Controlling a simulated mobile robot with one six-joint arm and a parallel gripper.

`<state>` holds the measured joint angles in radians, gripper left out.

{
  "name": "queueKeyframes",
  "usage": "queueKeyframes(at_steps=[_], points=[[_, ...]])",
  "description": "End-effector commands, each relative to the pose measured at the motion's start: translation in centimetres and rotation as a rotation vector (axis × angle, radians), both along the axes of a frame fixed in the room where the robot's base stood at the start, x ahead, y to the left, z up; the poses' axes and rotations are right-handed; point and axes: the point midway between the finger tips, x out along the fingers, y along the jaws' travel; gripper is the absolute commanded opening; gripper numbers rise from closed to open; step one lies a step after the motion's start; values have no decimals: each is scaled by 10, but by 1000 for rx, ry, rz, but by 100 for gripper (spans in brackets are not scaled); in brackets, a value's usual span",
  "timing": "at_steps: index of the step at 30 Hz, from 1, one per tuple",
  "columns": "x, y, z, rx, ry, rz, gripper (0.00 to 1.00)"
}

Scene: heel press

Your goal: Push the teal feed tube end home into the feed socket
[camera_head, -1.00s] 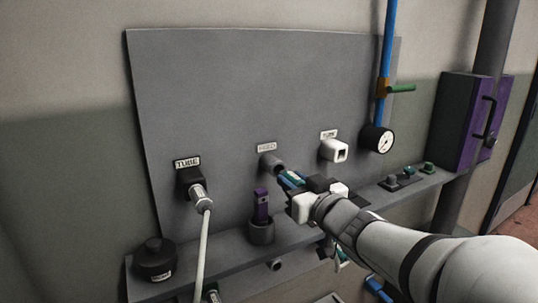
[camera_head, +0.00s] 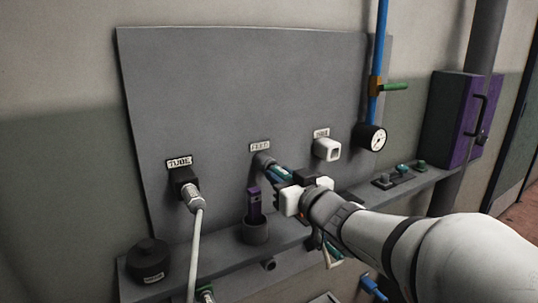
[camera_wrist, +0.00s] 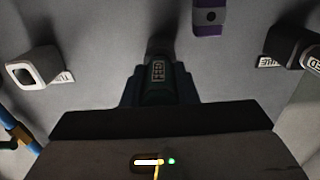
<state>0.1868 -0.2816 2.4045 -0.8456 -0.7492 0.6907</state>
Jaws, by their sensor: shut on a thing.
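The feed socket (camera_head: 261,159) is a short grey cylinder on the grey panel, below the label FEED. The teal feed tube end (camera_head: 280,175) lies in line with it, its front at the socket mouth. My gripper (camera_head: 287,186) is shut on the tube end and faces the panel. In the wrist view the dark teal tube end (camera_wrist: 160,92), with a FEED tag, sits between the fingers, and the dark feed socket (camera_wrist: 160,47) is directly ahead of it. Shadow hides how deep the tube sits in the socket.
A white square socket (camera_head: 326,149) is to the right, and the TUBE socket (camera_head: 184,181) with a pale hose is to the left. A purple item (camera_head: 254,205) stands in a grey cup on the ledge below.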

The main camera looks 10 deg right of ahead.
Motion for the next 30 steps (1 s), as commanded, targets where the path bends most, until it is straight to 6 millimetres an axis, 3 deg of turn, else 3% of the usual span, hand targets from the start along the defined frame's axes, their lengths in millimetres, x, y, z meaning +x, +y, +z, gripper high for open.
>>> queueKeyframes(at_steps=[12,13,15,22,30], points=[[8,3,0,0,-1,1,0],[8,3,0,0,-1,0,27],[8,3,0,0,-1,0,33],[8,3,0,0,-1,0,52],[6,2,1,0,-1,-1,52]])
